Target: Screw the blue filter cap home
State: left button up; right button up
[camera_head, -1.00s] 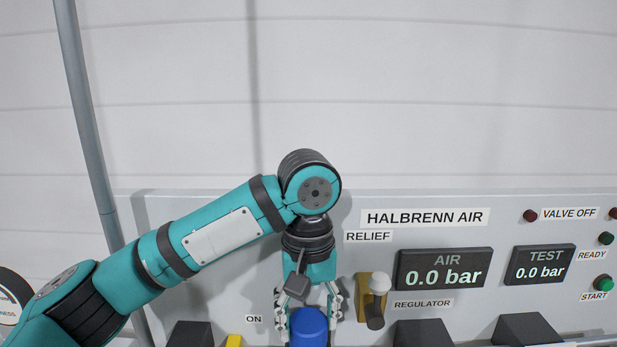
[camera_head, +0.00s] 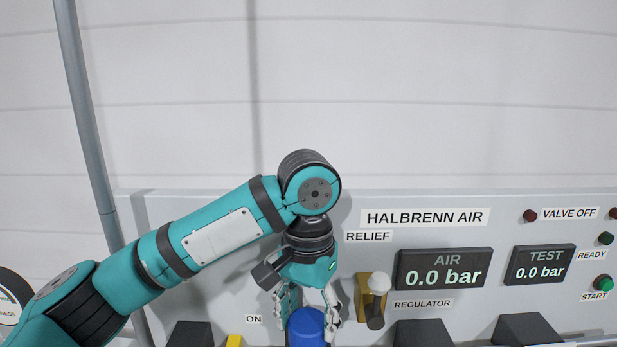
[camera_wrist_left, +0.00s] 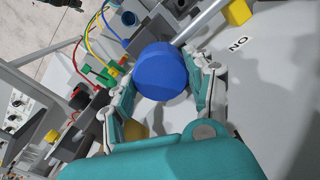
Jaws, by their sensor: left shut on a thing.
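The blue filter cap (camera_head: 307,328) is at the bottom of the head view, below the RELIEF label, and its lower part is cut off by the frame edge. My left gripper (camera_head: 306,312) points down over it with a finger on each side. In the left wrist view the blue cap (camera_wrist_left: 161,72) sits between the two fingers of my left gripper (camera_wrist_left: 165,82), which is shut on it. What lies beneath the cap is hidden in both views. My right gripper is in neither view.
The grey panel carries an AIR display (camera_head: 444,270) and a TEST display (camera_head: 541,264), both reading 0.0 bar. Coloured hoses and a green fitting (camera_wrist_left: 100,74) lie left of the cap in the wrist view.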

pick_arm(q)
jog(key=shift+m, duration=0.4)
jog(key=o, duration=1.5)
jog(key=shift+s+a, duration=0.1)
jog(key=n, duration=1.5)
jog(key=shift+d, duration=0.2)
